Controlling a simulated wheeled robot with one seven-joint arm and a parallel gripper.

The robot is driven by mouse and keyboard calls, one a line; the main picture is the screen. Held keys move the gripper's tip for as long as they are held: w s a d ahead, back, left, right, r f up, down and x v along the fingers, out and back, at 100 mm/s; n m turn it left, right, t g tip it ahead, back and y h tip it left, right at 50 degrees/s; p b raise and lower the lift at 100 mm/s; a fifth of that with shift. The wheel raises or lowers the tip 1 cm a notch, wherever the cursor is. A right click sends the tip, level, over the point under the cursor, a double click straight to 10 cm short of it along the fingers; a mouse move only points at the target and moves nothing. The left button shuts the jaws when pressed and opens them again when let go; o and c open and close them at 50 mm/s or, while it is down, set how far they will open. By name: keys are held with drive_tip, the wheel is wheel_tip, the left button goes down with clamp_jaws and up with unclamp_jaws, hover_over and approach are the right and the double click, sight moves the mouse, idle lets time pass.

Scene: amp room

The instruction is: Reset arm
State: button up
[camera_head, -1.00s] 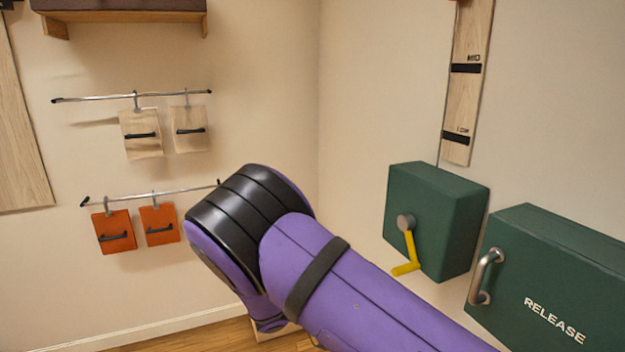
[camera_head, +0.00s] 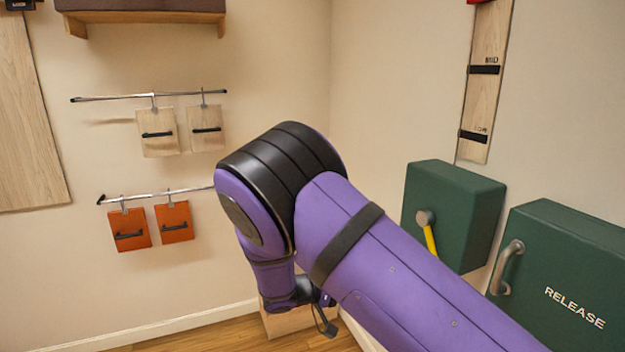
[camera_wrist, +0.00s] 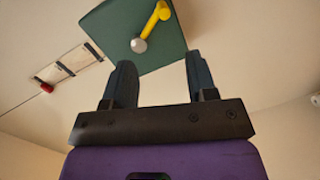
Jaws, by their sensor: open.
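My purple and black arm crosses the middle of the head view and bends at a black joint. My gripper (camera_wrist: 160,85) shows in the wrist view with its two dark fingers spread apart and nothing between them. In the head view its end hangs low near the floor, small and mostly hidden behind the arm. A green box (camera_head: 453,210) with a yellow crank (camera_head: 430,240) is on the right wall, and the arm covers the crank's lower end. The same green box (camera_wrist: 120,25) and yellow crank (camera_wrist: 153,20) show beyond the fingers in the wrist view, apart from them.
A green RELEASE box (camera_head: 570,275) with a metal handle (camera_head: 506,266) is close on the right. A wooden strip (camera_head: 484,90) hangs above. Wooden tags (camera_head: 157,142) and orange tags (camera_head: 130,238) hang from rails on the left wall. A wooden block (camera_head: 285,322) is on the floor.

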drive_tip(key=s+d+r+m+g+y, duration=0.1)
drive_tip(key=s+d+r+g+y, duration=0.3)
drive_tip(key=d+r, duration=0.5)
drive_tip(key=s+d+r+m+g+y, duration=0.1)
drive_tip(key=s+d+r+g+y, duration=0.1)
drive_tip(key=s+d+r+y, duration=0.65)
drive_tip(key=s+d+r+t+y, duration=0.1)
drive_tip(key=s+r+t, duration=0.2)
drive_tip(key=s+r, duration=0.3)
drive_tip(key=s+d+r+n+t+y, duration=0.1)
drive_tip(key=s+r, duration=0.5)
drive_tip(key=s, duration=0.6)
drive_tip(key=d+t+y, duration=0.1)
drive_tip(key=t, duration=0.1)
drive_tip(key=shift+s+d+t, duration=0.25)
drive_tip(key=shift+t, duration=0.05)
drive_tip(key=shift+r, duration=0.1)
